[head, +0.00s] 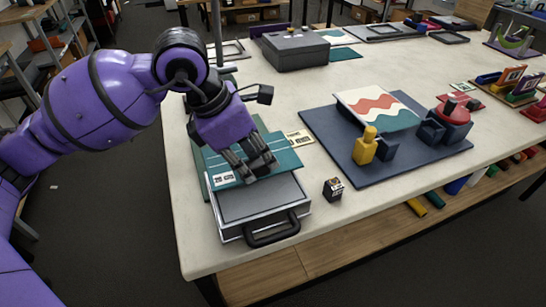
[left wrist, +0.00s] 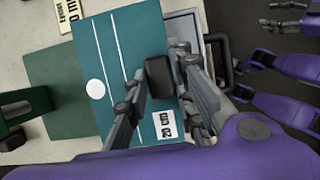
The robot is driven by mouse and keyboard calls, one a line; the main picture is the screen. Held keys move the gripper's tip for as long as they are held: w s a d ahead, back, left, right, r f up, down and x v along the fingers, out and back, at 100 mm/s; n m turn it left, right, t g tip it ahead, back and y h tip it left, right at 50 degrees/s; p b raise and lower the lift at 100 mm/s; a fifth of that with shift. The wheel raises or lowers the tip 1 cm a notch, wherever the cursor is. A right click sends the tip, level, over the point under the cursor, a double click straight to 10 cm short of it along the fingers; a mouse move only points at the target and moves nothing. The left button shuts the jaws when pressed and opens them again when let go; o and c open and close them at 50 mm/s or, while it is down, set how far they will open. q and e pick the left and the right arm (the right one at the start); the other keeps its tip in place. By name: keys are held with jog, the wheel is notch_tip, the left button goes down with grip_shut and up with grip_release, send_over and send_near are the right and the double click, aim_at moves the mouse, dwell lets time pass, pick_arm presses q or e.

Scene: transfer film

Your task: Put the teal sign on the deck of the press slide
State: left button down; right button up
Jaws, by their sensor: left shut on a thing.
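The teal sign (head: 285,160) is a flat board with a white label; the left wrist view also shows white lines and a white disc on the board (left wrist: 110,60). My left gripper (head: 258,170) is shut on the sign, its fingers over the board. The sign lies over the back part of the press slide (head: 255,203), a grey deck with a dark front handle (head: 272,230). I cannot tell whether the sign touches the deck. Part of the deck shows beside the sign in the left wrist view (left wrist: 185,25). Dark fingers of my right gripper (left wrist: 282,15) show there, their opening unclear.
A small dark box (head: 333,188) stands right of the slide. A blue mat (head: 320,130) holds a wavy-patterned board, a yellow piece (head: 365,148) and a red-topped piece (head: 452,112). A grey case (head: 295,52) stands behind. The table's front edge is close to the slide.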

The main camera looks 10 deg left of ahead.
pick_arm(q)
jog(key=shift+a+f, duration=0.45)
jog(key=shift+f, duration=0.1)
jog(key=shift+d+f, duration=0.1)
jog(key=shift+f, duration=1.35)
jog(key=c, duration=1.9)
grip_release()
jog(key=shift+f, duration=0.15)
jog(key=shift+c, duration=0.2)
jog(key=o, duration=0.5)
jog(key=shift+c, duration=0.2)
jog(key=shift+r, duration=0.3)
jog(key=v, duration=1.1)
jog(key=shift+r, duration=0.4)
